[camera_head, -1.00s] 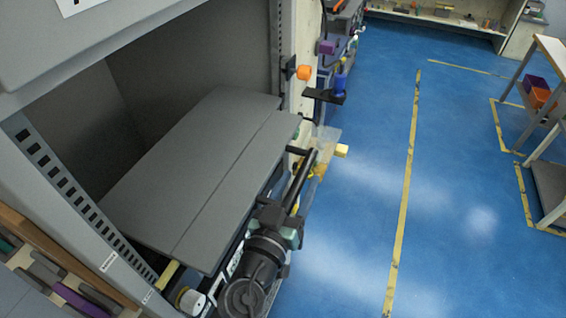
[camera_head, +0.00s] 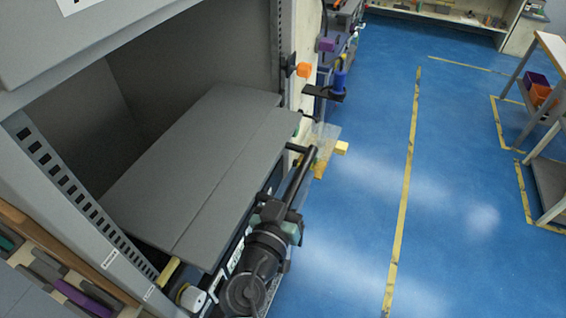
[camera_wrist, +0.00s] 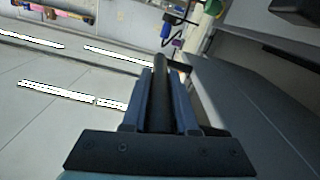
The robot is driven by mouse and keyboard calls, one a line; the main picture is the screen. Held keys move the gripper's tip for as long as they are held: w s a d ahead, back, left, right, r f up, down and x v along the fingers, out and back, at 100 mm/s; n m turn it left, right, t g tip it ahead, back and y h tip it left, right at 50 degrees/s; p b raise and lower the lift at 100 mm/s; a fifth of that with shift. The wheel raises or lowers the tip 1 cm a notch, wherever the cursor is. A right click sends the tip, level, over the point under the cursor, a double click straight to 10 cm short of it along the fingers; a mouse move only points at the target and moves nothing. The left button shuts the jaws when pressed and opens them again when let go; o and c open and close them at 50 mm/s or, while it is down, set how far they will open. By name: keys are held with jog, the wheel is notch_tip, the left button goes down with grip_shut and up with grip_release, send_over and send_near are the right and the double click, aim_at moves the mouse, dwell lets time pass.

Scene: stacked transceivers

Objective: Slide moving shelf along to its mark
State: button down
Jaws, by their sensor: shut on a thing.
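The moving shelf (camera_head: 195,165) is a wide dark grey board lying inside the grey cabinet, with a seam along its front part. A black bar handle (camera_head: 298,180) runs along its front, on the floor side. My gripper (camera_head: 288,200) is at the near part of that bar. In the wrist view, the fingers of my gripper (camera_wrist: 160,100) are closed around the dark bar (camera_wrist: 159,85). A short yellow strip (camera_head: 169,271) shows by the shelf's near corner; I cannot tell whether it is the mark.
The cabinet's slotted upright (camera_head: 70,185) stands left of the shelf. A white spool (camera_head: 191,297) sits below the near corner. An orange knob (camera_head: 304,70) and a black bracket (camera_head: 325,93) stick out beyond the far end. Blue floor (camera_head: 360,220) to the right is open.

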notch_tip(320, 180, up, 13)
jog(key=p, duration=0.7)
jog(key=shift+p, duration=0.4)
jog(key=c, duration=0.6)
grip_release()
jog(key=shift+f, duration=0.4)
jog(key=b+v, duration=0.2)
jog(key=v, duration=0.5)
jog(key=shift+b, duration=0.4)
